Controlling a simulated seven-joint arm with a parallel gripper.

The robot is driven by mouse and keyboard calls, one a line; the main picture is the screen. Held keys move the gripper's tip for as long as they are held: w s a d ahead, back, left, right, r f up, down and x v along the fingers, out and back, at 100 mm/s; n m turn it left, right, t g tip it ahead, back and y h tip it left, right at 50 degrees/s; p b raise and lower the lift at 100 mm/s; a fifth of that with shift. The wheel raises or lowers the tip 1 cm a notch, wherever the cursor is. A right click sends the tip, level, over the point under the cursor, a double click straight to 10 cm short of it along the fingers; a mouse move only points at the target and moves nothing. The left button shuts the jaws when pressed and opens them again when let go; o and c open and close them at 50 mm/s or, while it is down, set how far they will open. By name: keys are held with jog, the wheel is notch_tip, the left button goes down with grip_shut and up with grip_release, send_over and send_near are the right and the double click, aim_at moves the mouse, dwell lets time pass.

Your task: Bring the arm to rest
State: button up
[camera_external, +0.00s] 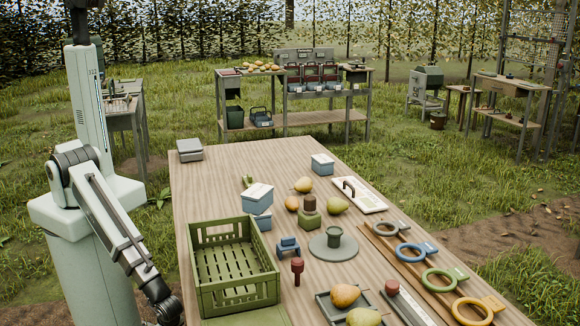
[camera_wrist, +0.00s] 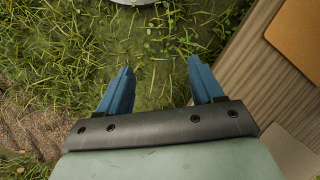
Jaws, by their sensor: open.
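My gripper (camera_wrist: 160,78) shows in the wrist view with two blue fingers spread wide apart. Only grass shows between them, so it is open and empty. In the outside view my arm bends down at the left of the wooden table (camera_external: 222,190). Its wrist reaches the bottom edge of the picture, and the fingers are out of view there. In the wrist view the table's edge (camera_wrist: 240,75) runs at the right of the fingers.
A green crate (camera_external: 273,284), empty inside, stands on the near left of the table. Pears (camera_external: 338,206), small boxes (camera_external: 322,165), a grey round plate (camera_external: 322,250) and coloured rings (camera_external: 417,256) lie farther right.

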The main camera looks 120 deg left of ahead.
jog(key=s+a+f+g, duration=0.1)
jog(key=s+a, duration=0.1)
jog(key=s, duration=0.6)
jog(key=s+a+f+g+h, duration=0.1)
jog(key=s+a, duration=0.1)
jog(key=s, duration=0.7)
jog(key=shift+n+g+h, duration=0.3)
jog(key=shift+n, duration=0.1)
jog(key=shift+a, duration=0.1)
